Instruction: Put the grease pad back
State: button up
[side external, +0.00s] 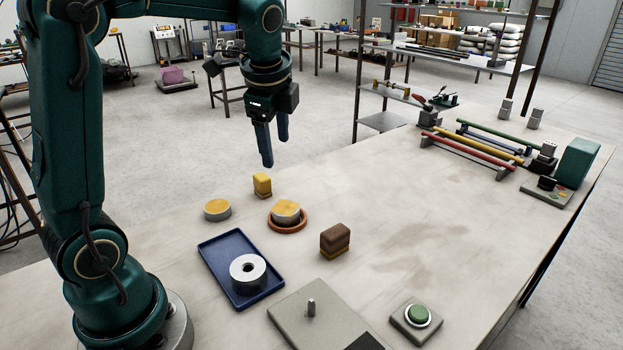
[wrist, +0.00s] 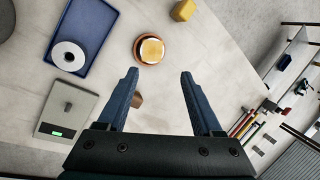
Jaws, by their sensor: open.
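My gripper (side external: 275,150) is open and empty, raised above the bench beyond the yellow block; its two blue fingers also show in the wrist view (wrist: 158,75). A small yellow block (side external: 262,186) stands on the bench. A round tin with a yellow top (side external: 287,212) sits in a reddish-brown dish, with a paler patch on it in the wrist view (wrist: 151,49). Another yellow-topped round tin (side external: 217,211) stands to the left. A brown block with a tan base (side external: 335,240) stands to the right; my left finger partly hides it in the wrist view. I cannot tell which is the grease pad.
A blue tray (side external: 215,251) holds a silver ring. A grey scale (side external: 285,313) with an upright peg and a green button box (side external: 416,316) are at the front. Coloured rods (side external: 470,150) lie on supports at the far right.

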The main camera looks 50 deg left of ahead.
jog(key=s+d+f+n+t+h, duration=0.2)
jog(key=s+d+n+t+h, duration=0.1)
jog(key=s+d+n, duration=0.8)
jog(key=s+d, duration=0.1)
jog(key=s, duration=0.1)
jog(key=shift+s+d+f+n, duration=0.15)
jog(key=shift+s+n, duration=0.15)
jog(key=shift+s, duration=0.1)
